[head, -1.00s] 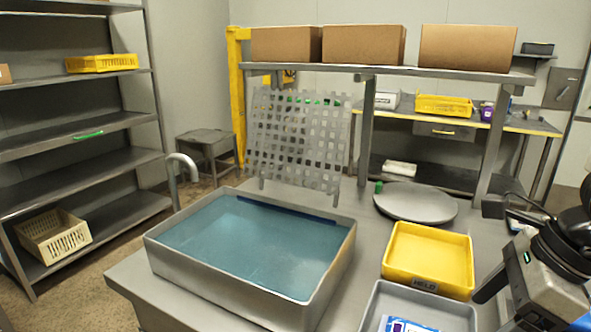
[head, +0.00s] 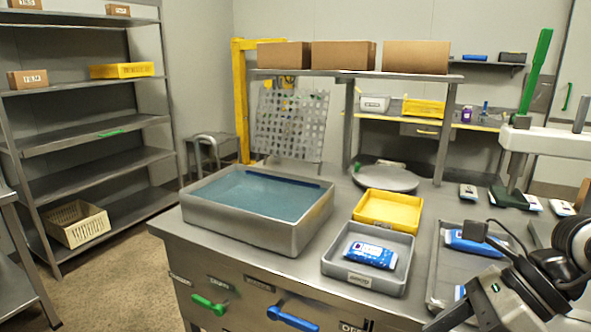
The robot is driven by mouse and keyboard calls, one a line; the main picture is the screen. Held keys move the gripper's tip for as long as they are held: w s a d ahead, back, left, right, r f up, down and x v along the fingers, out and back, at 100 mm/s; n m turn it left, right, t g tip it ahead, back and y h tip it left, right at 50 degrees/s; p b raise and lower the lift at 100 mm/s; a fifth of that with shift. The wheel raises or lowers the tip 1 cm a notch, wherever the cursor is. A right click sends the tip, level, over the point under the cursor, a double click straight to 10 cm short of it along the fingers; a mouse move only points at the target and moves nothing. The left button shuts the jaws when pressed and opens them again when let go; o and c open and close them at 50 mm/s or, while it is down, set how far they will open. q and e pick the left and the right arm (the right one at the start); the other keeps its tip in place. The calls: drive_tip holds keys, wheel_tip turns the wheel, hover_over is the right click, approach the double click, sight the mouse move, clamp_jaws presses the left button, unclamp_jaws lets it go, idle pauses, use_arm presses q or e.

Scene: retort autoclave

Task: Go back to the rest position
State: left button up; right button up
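My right arm comes in at the lower right of the head view, with a dark round joint and a cable. Its gripper (head: 468,304) is low at the picture's bottom edge, in front of the counter's right part. Its fingers are not clear enough to tell open from shut, and I see nothing held. My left arm and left gripper are out of view.
The steel counter (head: 230,262) holds a water basin (head: 245,228), a yellow tray (head: 388,209), a grey tray (head: 338,268) with a blue-and-white pouch (head: 370,255), and another tray with pouches at right. A shelf rack (head: 85,140) stands left. Floor between rack and counter is clear.

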drive_tip(key=a+r+m+t+y, duration=0.4)
drive_tip(key=a+m+y, duration=0.5)
drive_tip(key=m+y, duration=0.25)
drive_tip(key=w+d+f+m+t+h, duration=0.3)
drive_tip(key=f+m+t+h, duration=0.35)
drive_tip(key=m, duration=0.55)
drive_tip(key=w+d+f+m+t+h, duration=0.25)
drive_tip(key=f+m+t+h, duration=0.4)
drive_tip(key=m, duration=0.55)
drive_tip(key=s+a+f+m+g+h, duration=0.1)
drive_tip(key=s+f+m+g+h, duration=0.1)
drive_tip(key=s+f+m, duration=0.3)
drive_tip(key=s+a+f+m+g+h, duration=0.1)
drive_tip(key=s+f+m+g, duration=0.4)
drive_tip(key=f, duration=0.7)
drive_tip(key=shift+a+f+h, duration=0.25)
drive_tip(key=shift+h, duration=0.1)
